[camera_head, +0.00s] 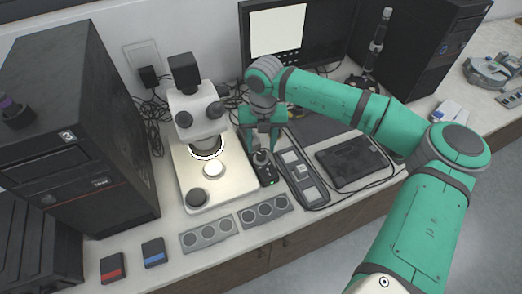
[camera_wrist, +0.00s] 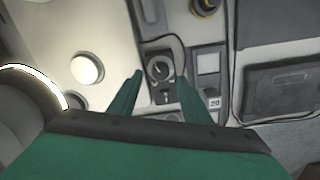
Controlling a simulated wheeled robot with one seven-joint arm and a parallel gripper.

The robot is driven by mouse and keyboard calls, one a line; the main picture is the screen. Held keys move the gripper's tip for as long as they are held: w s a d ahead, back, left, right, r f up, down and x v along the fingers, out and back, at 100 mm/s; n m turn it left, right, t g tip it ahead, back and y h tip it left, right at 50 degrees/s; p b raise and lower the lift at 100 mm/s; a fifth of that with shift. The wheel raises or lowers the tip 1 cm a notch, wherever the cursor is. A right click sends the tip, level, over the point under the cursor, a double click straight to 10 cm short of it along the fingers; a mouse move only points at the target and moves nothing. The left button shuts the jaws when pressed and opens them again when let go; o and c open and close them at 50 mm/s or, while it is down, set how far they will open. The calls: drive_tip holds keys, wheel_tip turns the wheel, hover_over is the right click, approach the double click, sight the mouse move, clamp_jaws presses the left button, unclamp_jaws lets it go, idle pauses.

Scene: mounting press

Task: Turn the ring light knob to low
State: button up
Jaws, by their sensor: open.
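The ring light control box (camera_head: 268,177) is a small black box on the bench, right of the microscope base. In the wrist view its round knob (camera_wrist: 160,69) shows a pale pointer mark, with a small switch below it on the box (camera_wrist: 164,87). My gripper (camera_wrist: 160,78) is open, with one finger on each side of the knob in that view. In the head view my gripper (camera_head: 262,152) points down just over the box and partly hides the knob. I cannot tell whether the fingers touch it. The ring light (camera_head: 207,148) under the microscope head is lit.
The microscope (camera_head: 196,108) stands close to the left of my gripper. A long grey tray (camera_head: 303,178) lies close to the right, and a black tablet-like device (camera_head: 350,160) lies beyond it. Panels with round wells (camera_head: 264,211) lie in front near the bench edge.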

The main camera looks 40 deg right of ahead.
sight(262, 154)
drive_tip(key=shift+f, duration=2)
drive_tip(key=c, duration=1)
drive_tip(key=shift+c, duration=0.2)
